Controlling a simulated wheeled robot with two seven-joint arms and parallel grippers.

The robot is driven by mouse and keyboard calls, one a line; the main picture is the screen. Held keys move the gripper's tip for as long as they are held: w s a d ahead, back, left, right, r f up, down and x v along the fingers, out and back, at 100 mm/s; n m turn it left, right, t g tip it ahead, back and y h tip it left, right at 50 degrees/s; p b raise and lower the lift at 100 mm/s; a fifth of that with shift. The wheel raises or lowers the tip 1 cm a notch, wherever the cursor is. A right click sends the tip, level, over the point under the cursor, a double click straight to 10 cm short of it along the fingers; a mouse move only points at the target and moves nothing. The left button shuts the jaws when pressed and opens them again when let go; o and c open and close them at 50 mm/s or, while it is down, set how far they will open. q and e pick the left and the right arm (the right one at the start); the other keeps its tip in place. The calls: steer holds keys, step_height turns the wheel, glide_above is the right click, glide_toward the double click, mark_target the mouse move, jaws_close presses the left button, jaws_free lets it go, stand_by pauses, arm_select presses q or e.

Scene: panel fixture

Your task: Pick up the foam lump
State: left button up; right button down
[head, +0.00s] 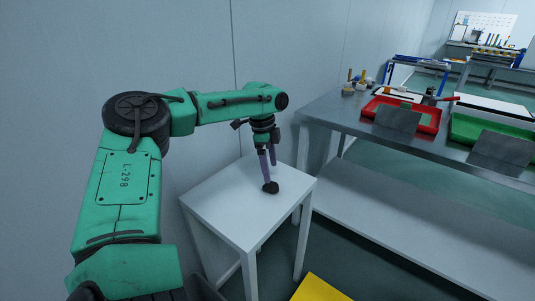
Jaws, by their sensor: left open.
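A small dark lump, which looks like the foam lump (271,187), lies on the white side table (232,203), right of the middle of its top. My left gripper (268,174) points down from the green arm, with its purple-grey fingers right at the lump. The gripper is open. The fingertips overlap the lump in the picture, and I cannot tell whether they touch it. My right gripper is out of view.
A metal workbench (340,118) stands to the right, with a red tray (428,121) and a green tray (465,127) on it. A yellow object (320,289) is at the bottom edge. A pale wall is close behind the white table, whose top is otherwise clear.

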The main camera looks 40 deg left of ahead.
mark_target(273, 182)
arm_select(q)
steer(key=f, duration=0.4)
steer(key=d+f, duration=0.1)
steer(key=f, duration=0.2)
steer(key=shift+w+f+b, duration=0.1)
steer(key=shift+w+b, duration=0.2)
steer(key=shift+b, duration=0.05)
jaws_close()
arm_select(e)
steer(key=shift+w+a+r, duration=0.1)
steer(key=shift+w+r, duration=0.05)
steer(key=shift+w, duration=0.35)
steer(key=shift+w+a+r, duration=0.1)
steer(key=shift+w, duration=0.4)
